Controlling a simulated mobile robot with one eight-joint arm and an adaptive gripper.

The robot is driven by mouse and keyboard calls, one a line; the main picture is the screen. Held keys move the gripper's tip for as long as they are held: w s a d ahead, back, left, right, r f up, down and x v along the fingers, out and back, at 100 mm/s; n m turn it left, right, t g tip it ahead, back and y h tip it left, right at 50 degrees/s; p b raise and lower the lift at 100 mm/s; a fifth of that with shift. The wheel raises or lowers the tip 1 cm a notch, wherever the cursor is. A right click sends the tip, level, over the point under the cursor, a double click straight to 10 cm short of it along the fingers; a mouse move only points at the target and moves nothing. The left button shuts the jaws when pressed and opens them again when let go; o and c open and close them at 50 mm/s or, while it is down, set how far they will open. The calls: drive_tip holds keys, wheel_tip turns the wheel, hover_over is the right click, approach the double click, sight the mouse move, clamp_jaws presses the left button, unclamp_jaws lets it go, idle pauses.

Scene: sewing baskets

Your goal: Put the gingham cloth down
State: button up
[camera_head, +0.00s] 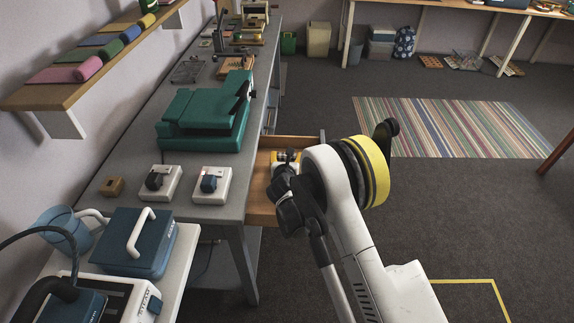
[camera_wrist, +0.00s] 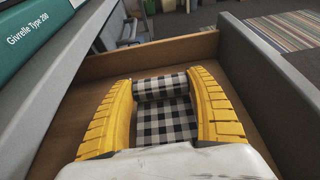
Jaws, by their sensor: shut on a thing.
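The gingham cloth (camera_wrist: 165,122) is black and white checked, with a flat part and a rolled far end. In the wrist view it lies between the two yellow fingers of my gripper (camera_wrist: 161,82), which are shut on it. My gripper (camera_head: 287,158) is over or inside the open wooden drawer (camera_head: 262,208) in the head view; the drawer's brown floor (camera_wrist: 92,97) surrounds the fingers in the wrist view. I cannot tell whether the cloth touches the drawer floor. In the head view my arm mostly hides the gripper and the cloth is not clear.
The grey workbench (camera_head: 222,205) stands left of the drawer, with a green machine (camera_head: 207,115) and two small switch boxes (camera_head: 211,185) on it. The drawer's front wall (camera_wrist: 262,95) is close to the right finger. A striped rug (camera_head: 455,127) lies on open floor.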

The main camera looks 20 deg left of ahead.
drive_tip(key=shift+f+b, duration=0.55)
drive_tip(key=shift+f, duration=0.95)
drive_tip(key=shift+f, duration=0.1)
drive_tip(key=o, duration=1.1)
